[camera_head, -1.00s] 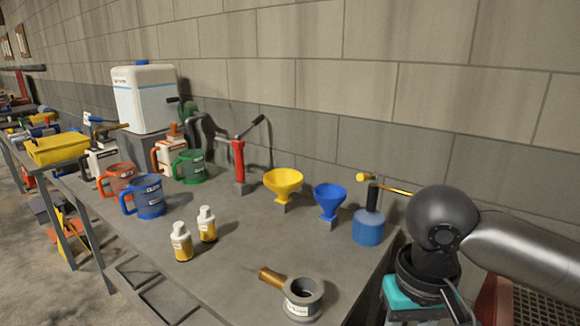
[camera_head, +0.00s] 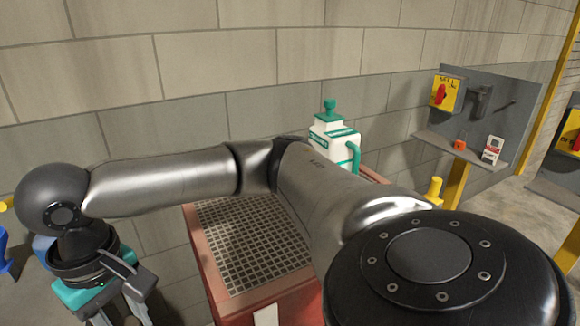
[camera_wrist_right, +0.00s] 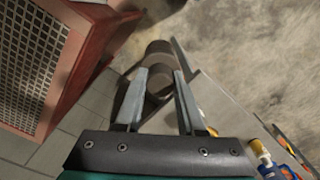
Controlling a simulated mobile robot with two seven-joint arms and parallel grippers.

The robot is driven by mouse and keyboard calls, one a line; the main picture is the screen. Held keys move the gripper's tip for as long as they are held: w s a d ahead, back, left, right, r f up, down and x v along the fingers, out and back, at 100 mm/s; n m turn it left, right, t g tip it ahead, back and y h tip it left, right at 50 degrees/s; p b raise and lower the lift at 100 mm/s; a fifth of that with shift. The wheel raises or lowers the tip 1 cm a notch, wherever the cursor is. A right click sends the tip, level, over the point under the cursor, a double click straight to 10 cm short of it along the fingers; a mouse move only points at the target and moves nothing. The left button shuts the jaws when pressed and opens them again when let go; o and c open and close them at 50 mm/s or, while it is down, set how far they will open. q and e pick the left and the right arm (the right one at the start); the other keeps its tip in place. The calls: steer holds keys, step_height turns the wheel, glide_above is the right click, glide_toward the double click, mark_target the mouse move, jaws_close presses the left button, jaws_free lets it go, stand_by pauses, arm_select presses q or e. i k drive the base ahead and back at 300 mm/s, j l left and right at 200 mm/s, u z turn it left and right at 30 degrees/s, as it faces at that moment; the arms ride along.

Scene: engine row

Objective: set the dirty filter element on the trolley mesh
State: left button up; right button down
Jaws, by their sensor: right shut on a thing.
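The trolley mesh (camera_head: 250,245) is a dark grid in a red frame, in the middle of the head view. In the right wrist view the trolley mesh (camera_wrist_right: 35,50) is at the upper left. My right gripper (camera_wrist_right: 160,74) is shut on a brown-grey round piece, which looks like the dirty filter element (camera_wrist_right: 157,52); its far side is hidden. In the head view my right gripper (camera_head: 120,312) points down at the lower left, left of the trolley and apart from it, its tips near the frame edge. My left gripper is not in view.
A white and green jug (camera_head: 333,140) stands behind the mesh, partly hidden by my arm. A grey wall panel with a shelf (camera_head: 460,150) is at the right. A blue funnel (camera_head: 5,255) shows at the left edge. The visible mesh is empty.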

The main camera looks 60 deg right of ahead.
mark_target(263, 248)
steer(key=l+z, duration=0.1)
steer(key=z, duration=0.3)
steer(key=k+l+z, duration=0.1)
steer(key=z, duration=0.3)
steer(key=l+z, duration=0.1)
steer(key=z, duration=0.25)
